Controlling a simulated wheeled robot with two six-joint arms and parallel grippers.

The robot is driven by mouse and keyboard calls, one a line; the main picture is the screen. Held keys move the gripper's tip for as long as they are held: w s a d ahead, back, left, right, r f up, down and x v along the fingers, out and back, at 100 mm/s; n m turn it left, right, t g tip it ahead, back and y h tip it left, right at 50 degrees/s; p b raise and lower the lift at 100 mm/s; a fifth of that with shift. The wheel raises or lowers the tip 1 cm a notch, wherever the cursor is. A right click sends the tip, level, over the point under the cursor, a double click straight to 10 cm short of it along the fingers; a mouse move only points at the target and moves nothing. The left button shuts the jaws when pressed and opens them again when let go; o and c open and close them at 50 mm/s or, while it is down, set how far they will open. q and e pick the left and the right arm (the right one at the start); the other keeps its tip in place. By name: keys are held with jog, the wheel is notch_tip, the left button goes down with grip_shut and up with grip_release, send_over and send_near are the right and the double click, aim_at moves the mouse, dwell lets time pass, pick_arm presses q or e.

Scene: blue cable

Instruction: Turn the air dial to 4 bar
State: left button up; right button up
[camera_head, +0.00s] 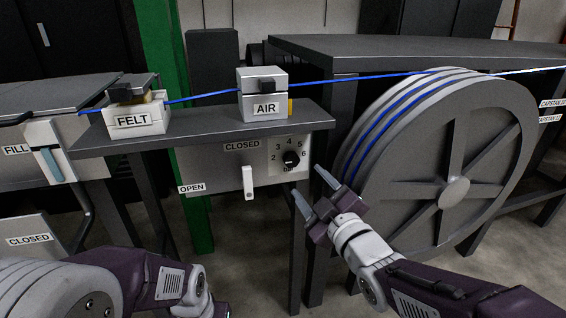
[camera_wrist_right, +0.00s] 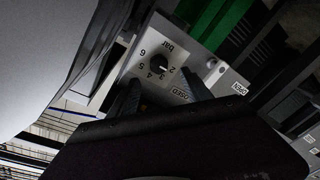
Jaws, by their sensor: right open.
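The air dial is a small black knob (camera_head: 291,158) on a pale scale plate marked 2 to 6 and "bar", on the front of the panel under the AIR box (camera_head: 264,107). It also shows in the right wrist view (camera_wrist_right: 158,62), ahead of the fingers. Its pointer is too small to read surely. My right gripper (camera_head: 308,181) is open and empty, just below and right of the dial, apart from it. Its two fingers (camera_wrist_right: 160,84) frame the lower side of the dial plate in the wrist view. My left arm shows at lower left; its gripper is out of view.
A white lever (camera_head: 248,182) sits between OPEN and CLOSED labels left of the dial. A big grey wheel (camera_head: 454,190) wound with blue cable stands close to the right gripper. The cable runs through the AIR box and the FELT box (camera_head: 134,119).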

aim_at(293, 162)
jog(key=x, duration=0.3)
jog(key=b+x, duration=0.1)
jog(key=x, duration=0.2)
jog(key=b+x, duration=0.1)
jog(key=x, duration=0.2)
jog(key=shift+r, duration=0.25)
jog(key=shift+s, duration=0.1)
grip_shut()
